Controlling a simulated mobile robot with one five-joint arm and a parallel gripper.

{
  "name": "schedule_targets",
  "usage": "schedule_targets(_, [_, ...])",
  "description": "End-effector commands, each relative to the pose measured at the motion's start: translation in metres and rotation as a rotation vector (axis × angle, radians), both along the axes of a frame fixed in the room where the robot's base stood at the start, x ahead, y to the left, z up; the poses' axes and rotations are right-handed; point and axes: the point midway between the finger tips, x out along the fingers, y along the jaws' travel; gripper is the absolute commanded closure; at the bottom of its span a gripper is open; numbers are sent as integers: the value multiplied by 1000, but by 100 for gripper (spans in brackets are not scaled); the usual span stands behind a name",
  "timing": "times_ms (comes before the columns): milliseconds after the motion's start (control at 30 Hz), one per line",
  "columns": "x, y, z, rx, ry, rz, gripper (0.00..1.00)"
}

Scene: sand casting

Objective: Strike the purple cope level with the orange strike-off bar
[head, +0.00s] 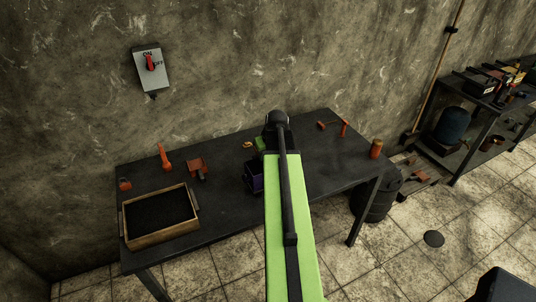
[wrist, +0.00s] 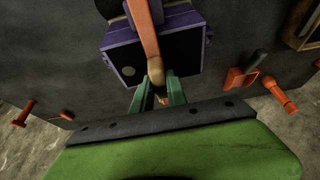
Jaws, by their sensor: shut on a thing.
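The purple cope (wrist: 208,50) is at the top middle of the wrist view, with a dark fill and a grey round spot on its face. In the head view the cope (head: 253,180) shows beside my green arm, which hides part of it. I cannot tell whether the bar touches the fill. The head view does not show the bar clearly.
A wooden-framed tray of black sand (head: 160,241) stands at the table's left front. Orange tools, such as a small scoop (head: 196,165), lie behind it. An orange cup (head: 376,148) stands near the right end. The dark table (head: 225,222) has bare room between tray and cope.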

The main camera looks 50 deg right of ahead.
Motion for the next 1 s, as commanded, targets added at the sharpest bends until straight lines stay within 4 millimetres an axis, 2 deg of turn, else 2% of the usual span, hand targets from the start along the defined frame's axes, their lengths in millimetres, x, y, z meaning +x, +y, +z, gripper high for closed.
schedule_targets(100, [3, 8, 1, 0, 0, 0, 100])
schedule_targets(367, [5, 12, 1, 0, 0, 0, 100])
schedule_targets(1000, [16, 41, 1, 1, 0, 1, 100])
